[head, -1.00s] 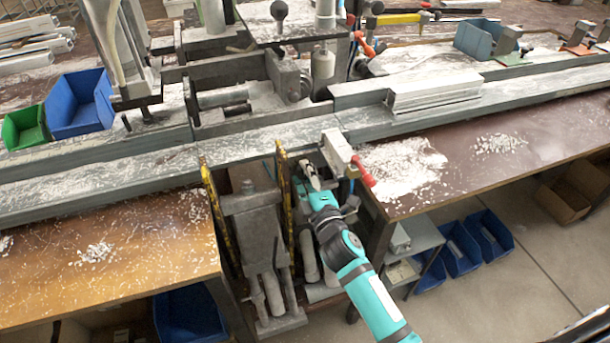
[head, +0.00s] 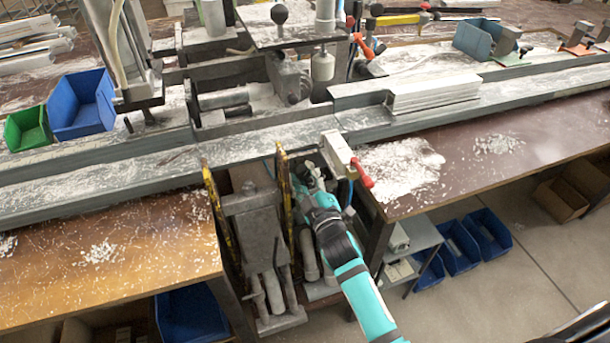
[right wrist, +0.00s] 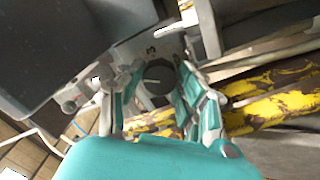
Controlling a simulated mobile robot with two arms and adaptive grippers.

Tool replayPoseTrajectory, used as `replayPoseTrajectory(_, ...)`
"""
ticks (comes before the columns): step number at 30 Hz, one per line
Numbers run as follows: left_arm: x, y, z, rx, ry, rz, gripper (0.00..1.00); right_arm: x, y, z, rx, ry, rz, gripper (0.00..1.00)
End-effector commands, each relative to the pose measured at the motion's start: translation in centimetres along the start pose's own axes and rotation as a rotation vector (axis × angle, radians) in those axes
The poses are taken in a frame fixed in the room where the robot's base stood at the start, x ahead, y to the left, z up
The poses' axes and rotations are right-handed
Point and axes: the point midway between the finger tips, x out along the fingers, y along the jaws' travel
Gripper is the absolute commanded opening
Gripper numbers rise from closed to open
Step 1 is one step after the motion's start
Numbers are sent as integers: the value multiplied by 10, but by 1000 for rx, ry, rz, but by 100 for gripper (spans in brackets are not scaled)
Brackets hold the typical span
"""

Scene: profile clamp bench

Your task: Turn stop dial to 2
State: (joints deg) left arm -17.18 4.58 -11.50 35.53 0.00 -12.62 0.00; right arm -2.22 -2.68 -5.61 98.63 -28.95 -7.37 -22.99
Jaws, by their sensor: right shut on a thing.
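The stop dial (right wrist: 153,80) is a dark round knob with a pale pointer line, seen in the right wrist view. It sits on a grey plate with numerals (right wrist: 151,50) around it; I cannot clearly read which one the line meets. My right gripper (right wrist: 155,92) has its teal fingers on either side of the knob and is shut on it. In the head view the right gripper (head: 308,175) is under the front edge of the bench rail, beside a yellow-black striped post (head: 284,190). The dial is hidden there. My left gripper is not in view.
A pale block with a red handle (head: 363,174) juts out just above my right gripper. A grey cylinder unit (head: 255,220) stands to its left. A white profile (head: 432,93) lies on the rail (head: 400,122). Blue bins (head: 462,250) stand under the right table.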

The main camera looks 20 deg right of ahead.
Motion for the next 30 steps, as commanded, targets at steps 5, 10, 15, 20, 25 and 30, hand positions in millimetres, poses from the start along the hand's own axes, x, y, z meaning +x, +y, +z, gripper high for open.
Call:
replayPoseTrajectory(5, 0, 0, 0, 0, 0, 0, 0, 0, -1, 2, 4, -4, -2, 4)
replayPoseTrajectory(10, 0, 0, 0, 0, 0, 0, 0, 0, -1, 2, 3, -4, -2, 4)
replayPoseTrajectory(15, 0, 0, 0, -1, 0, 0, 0, 0, -1, 2, 2, -3, -2, 45)
replayPoseTrajectory(20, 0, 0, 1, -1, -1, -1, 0, 0, -1, 1, 2, -2, -1, 45)
replayPoseTrajectory(25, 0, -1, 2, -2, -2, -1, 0, -10, -1, 1, 2, -2, -2, 45)
replayPoseTrajectory(30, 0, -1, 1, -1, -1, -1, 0, -41, -2, 2, 3, -4, -4, 45)
